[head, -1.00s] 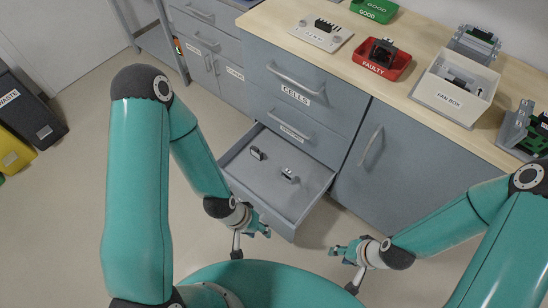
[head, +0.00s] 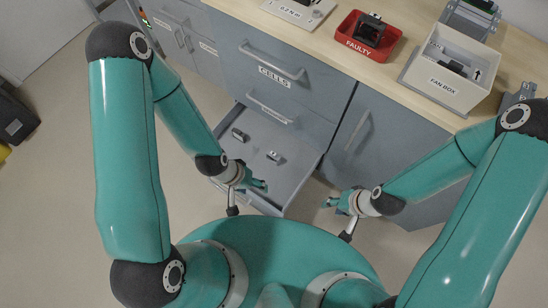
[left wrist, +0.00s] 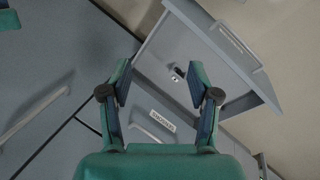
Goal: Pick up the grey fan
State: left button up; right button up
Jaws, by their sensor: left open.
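A white fan box (head: 437,90) labelled FAN BOX stands on the worktop at the upper right of the head view. A dark grey part (head: 454,66) lies in it; I cannot tell clearly whether it is the grey fan. A black fan-like part (head: 371,30) sits in the red FAULTY tray (head: 352,48). My left gripper (head: 262,186) is over the open drawer's front edge, far below the worktop. The left wrist view shows its fingers (left wrist: 160,68) apart with nothing between them. My right gripper (head: 328,202) is right of the drawer, apart from it; its finger opening is too small to judge.
The open drawer (head: 255,135) holds two small parts, one (head: 238,135) at left and one (head: 274,157) nearer the middle. Grey cabinets (head: 385,140) stand below the wooden worktop (head: 330,62). A white board (head: 295,12) and a grey ventilator unit (head: 470,18) stand on the worktop.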

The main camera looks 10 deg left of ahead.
pick_arm(q)
jog(key=o, duration=0.6)
jog(key=shift+m, duration=0.8)
jog(key=w+f+b, duration=0.4)
jog(key=f, duration=0.1)
jog(key=w+d+f+b, duration=0.1)
jog(key=f+b, duration=0.1)
jog(key=shift+w+f+b, duration=0.25)
jog(key=shift+w+b, duration=0.05)
jog(key=shift+w, duration=0.1)
jog(key=m+y+b, duration=0.4)
jog(key=m+b, duration=0.1)
jog(key=b, duration=1.7)
send_over(273, 154)
notch_tip(273, 154, down, 11)
jog(key=shift+g, duration=0.3)
jog(key=f+b, duration=0.2)
jog(key=f, duration=0.9)
jog(key=shift+w+f, duration=0.1)
jog(key=shift+w, duration=0.1)
jog(key=shift+s+f+b, duration=0.15)
jog(key=shift+f+b, duration=0.95)
jog(key=shift+f, duration=1.45)
